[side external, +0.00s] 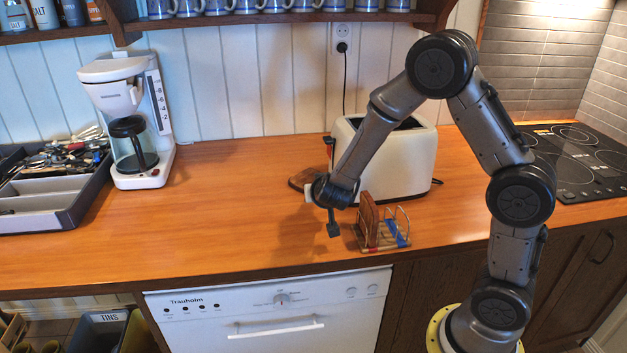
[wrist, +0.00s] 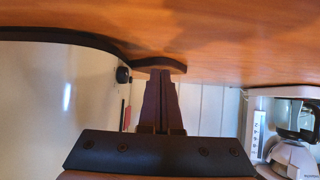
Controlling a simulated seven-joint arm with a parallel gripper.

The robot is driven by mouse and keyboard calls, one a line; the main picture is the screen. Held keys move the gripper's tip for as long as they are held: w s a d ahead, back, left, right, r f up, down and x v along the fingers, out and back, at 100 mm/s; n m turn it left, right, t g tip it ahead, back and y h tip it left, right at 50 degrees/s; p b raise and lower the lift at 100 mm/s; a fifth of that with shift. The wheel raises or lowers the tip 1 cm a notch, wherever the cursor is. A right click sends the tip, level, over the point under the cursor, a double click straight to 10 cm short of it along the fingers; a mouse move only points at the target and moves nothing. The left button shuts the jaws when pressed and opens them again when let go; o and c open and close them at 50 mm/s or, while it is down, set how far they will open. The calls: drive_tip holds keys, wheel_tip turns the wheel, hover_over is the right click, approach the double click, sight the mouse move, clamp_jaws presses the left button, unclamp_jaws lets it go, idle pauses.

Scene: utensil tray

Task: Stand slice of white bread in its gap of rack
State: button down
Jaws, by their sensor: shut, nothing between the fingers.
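The wire rack (side external: 402,228) stands on the counter right of my gripper, with red and blue marks on its base. A brown slice (side external: 369,220) stands upright in its left part; the blue-marked part to the right looks empty. My gripper (side external: 334,230) points down over the counter, just left of the rack and apart from it. Its fingers (wrist: 160,85) are shut and empty in the wrist view. A flat brown-edged piece (side external: 303,178) lies behind my wrist, left of the toaster, partly hidden; I cannot tell if it is the white bread.
The cream toaster (side external: 405,165) stands close behind the rack. A coffee maker (side external: 128,125) and a utensil tray (side external: 62,195) stand at the left, and a hob (side external: 575,160) at the right. The counter between the coffee maker and my gripper is clear.

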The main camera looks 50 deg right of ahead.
sight(308, 175)
drive_tip(key=w+d, duration=0.5)
drive_tip(key=w+d+f, duration=0.1)
drive_tip(key=w+d, duration=0.2)
drive_tip(key=shift+w+d, duration=0.1)
drive_tip(key=shift+f, duration=0.35)
drive_tip(key=shift+f, duration=0.1)
